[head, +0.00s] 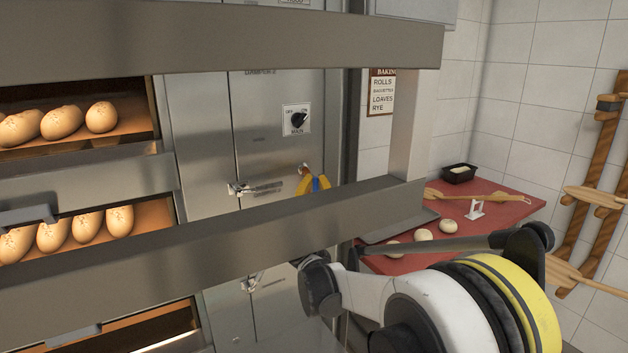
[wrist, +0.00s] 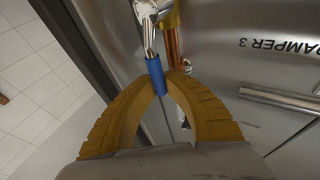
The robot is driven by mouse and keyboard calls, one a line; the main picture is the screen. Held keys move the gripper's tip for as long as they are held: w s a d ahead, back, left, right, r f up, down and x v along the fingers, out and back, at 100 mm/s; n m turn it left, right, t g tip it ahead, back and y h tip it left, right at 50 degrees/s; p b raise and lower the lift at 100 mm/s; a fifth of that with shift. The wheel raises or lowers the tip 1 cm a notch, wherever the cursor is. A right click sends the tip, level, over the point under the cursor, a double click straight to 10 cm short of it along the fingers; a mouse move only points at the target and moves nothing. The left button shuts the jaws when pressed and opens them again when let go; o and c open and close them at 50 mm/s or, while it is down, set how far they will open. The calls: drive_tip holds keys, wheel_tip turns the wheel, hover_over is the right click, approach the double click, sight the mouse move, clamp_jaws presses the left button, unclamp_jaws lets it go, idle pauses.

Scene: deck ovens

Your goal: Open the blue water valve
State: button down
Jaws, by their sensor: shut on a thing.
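The blue water valve shows in the wrist view as a blue-sleeved handle (wrist: 156,74) joined to a shiny metal fitting (wrist: 148,14), with a copper pipe (wrist: 173,42) beside it. My gripper (wrist: 157,84) has its two yellow-brown fingers closed around the lower end of the blue handle. In the head view the blue handle (head: 316,185) is a small patch between the yellow fingertips of my gripper (head: 314,183), against the steel oven front. A grey bar in front hides the rest of my gripper there.
Lit oven decks with loaves (head: 62,122) are on the left. A black dial (head: 298,119) and a metal latch (head: 240,188) are on the steel panel near the valve. A red table (head: 500,209) with dough balls stands at right. Wide grey bars cross the head view.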

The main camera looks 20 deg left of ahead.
drive_tip(key=c, duration=1.4)
unclamp_jaws()
drive_tip(key=v, duration=1.2)
drive_tip(key=shift+f, duration=0.1)
